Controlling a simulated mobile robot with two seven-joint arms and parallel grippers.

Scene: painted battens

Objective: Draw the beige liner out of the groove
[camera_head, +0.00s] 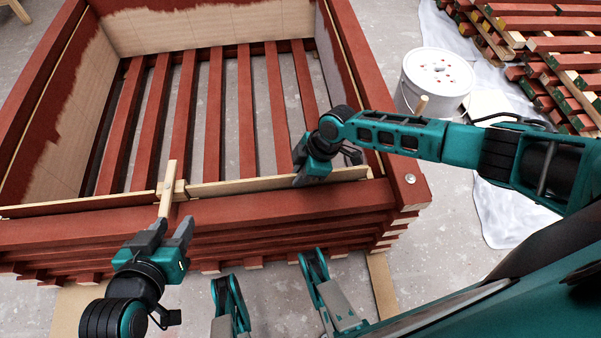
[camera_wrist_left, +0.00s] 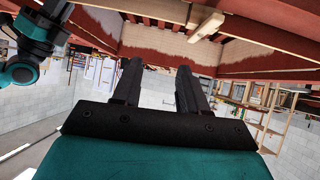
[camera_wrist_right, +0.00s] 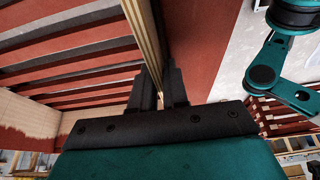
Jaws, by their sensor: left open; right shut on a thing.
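The beige liner (camera_head: 240,186) is a thin strip along the near wall of the red batten crate (camera_head: 270,212), at its groove. My right gripper (camera_head: 308,178) is shut on the liner towards its right end, from above. The liner also shows between the fingers in the right wrist view (camera_wrist_right: 146,35). My left gripper (camera_head: 168,238) is open and empty in front of the near wall, below a pale wooden piece (camera_head: 167,188) that crosses the wall top. That piece also shows ahead of the open fingers in the left wrist view (camera_wrist_left: 207,24).
A white bucket (camera_head: 436,75) stands right of the crate on a white sheet (camera_head: 500,212). Stacked red battens (camera_head: 550,45) lie at the upper right. Bare concrete floor (camera_head: 440,225) is free near the crate's right corner.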

